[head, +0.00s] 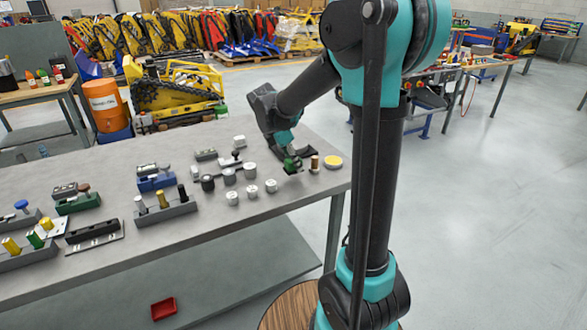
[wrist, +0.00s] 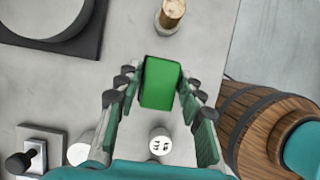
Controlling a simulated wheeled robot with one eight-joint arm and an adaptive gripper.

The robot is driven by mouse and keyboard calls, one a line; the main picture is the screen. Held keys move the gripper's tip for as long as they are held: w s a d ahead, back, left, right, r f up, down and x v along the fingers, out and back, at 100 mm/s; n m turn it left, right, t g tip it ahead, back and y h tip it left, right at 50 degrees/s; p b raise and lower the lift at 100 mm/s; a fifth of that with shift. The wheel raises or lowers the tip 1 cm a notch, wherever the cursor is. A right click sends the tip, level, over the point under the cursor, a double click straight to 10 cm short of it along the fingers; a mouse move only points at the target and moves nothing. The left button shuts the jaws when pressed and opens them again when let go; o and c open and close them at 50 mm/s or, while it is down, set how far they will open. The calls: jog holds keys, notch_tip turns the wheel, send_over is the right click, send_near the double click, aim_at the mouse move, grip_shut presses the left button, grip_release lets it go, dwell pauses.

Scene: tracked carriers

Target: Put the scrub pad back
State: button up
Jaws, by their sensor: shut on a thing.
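The scrub pad appears to be the green block (wrist: 161,83) between my gripper's fingertips (wrist: 158,88) in the wrist view. My gripper is shut on it. In the head view, my gripper (head: 291,158) is low over the right end of the grey table (head: 130,258), with a green patch (head: 292,163) at its tip. I cannot tell whether the block touches the table. A brass-topped post (wrist: 172,14) stands just beyond it in the wrist view and also shows in the head view (head: 315,163). The pad's own place is not clear in these frames.
Several white-topped cylinders (head: 250,190) stand left of my gripper. Trays with coloured handles fill the table's left. A wooden barrel (wrist: 254,112) is right of the table edge. A red bin (head: 163,308) sits below.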

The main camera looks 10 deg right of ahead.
aim_at(293, 168)
jog(key=shift+f, duration=1.4)
jog(key=shift+f, duration=0.1)
jog(key=o, duration=1.2)
